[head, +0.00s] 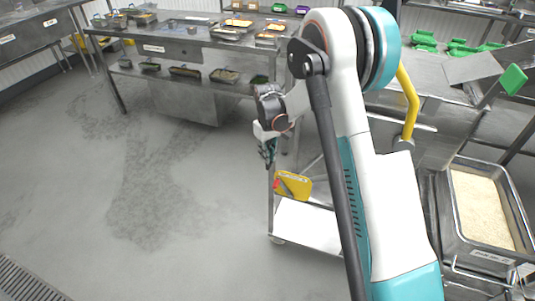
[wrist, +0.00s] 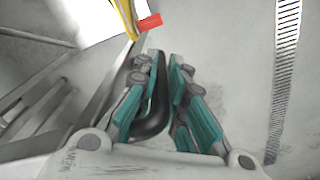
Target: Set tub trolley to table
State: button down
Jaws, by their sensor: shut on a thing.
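A small trolley with a white lower shelf (head: 305,225) stands on the floor in the middle of the head view, partly hidden behind my arm. Its shelf also shows at the top left of the wrist view (wrist: 85,18). My gripper (head: 268,158) is at the trolley's left end, above the shelf. In the wrist view my gripper's teal fingers (wrist: 168,65) are shut on a dark curved bar (wrist: 155,118), which looks like the trolley's handle. The worktable (head: 170,36) is at the back. A steel tub of rice (head: 483,207) stands at the right.
A yellow item (head: 296,184) with a red part is on the trolley. Trays and pans line the worktable and its lower shelf. Green items (head: 425,40) lie on a bench at the back right. Open grey floor (head: 140,190) lies left of the trolley.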

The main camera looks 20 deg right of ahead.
jog(key=s+d, duration=1)
jog(key=d, duration=0.4)
jog(key=shift+s+d, duration=0.15)
jog(key=shift+s, duration=0.1)
jog(key=c, duration=1.7)
grip_release()
jog(key=shift+d, duration=0.1)
jog(key=shift+o, duration=0.5)
jog(key=shift+s+d, duration=0.1)
jog(key=shift+r, duration=0.1)
notch_tip(320, 180, up, 12)
